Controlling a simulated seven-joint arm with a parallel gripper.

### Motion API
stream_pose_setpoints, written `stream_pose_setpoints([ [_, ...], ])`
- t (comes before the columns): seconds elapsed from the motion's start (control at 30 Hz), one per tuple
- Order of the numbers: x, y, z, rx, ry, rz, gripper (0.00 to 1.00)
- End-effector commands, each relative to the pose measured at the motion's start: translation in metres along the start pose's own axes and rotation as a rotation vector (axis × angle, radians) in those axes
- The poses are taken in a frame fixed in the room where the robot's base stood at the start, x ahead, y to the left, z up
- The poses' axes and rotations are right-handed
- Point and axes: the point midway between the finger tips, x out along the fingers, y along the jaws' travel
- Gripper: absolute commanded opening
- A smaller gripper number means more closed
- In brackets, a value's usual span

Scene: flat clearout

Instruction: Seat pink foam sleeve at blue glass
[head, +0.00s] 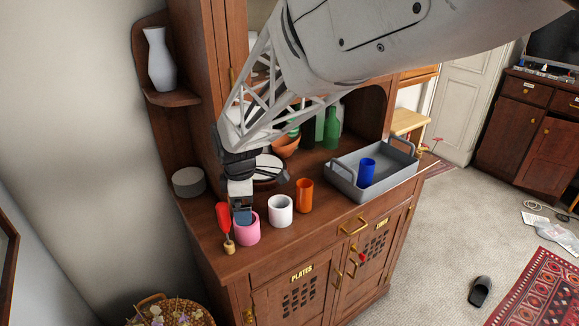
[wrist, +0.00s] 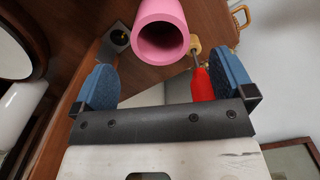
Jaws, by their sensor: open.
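The pink foam sleeve (head: 247,234) stands upright near the front left of the wooden cabinet top. In the wrist view its round open end (wrist: 160,42) faces the camera, hollow and dark inside. My gripper (head: 242,214) is open just above the sleeve, with its blue finger pads apart. In the wrist view the sleeve's rim lies between and beyond the fingertips (wrist: 163,62), and I cannot tell whether they touch it. The blue glass (head: 367,171) stands upright inside the grey tray (head: 345,186) at the right, well away from my gripper.
A red-handled item (head: 223,218) with a wooden end stands close on the sleeve's left; it also shows beside the right finger (wrist: 202,85). A white cup (head: 280,211) and an orange cup (head: 304,196) stand between sleeve and tray. Green bottles (head: 331,128) stand behind.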

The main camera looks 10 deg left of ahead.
Motion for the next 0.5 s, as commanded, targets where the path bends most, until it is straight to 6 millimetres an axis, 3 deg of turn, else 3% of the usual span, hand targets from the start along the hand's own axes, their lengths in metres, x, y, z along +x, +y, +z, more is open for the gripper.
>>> stream_pose_setpoints([
  [0.3,0.023,0.000,0.001,0.001,-0.001,-0.002,1.00],
  [0.5,0.025,0.000,0.001,0.001,0.000,-0.001,1.00],
])
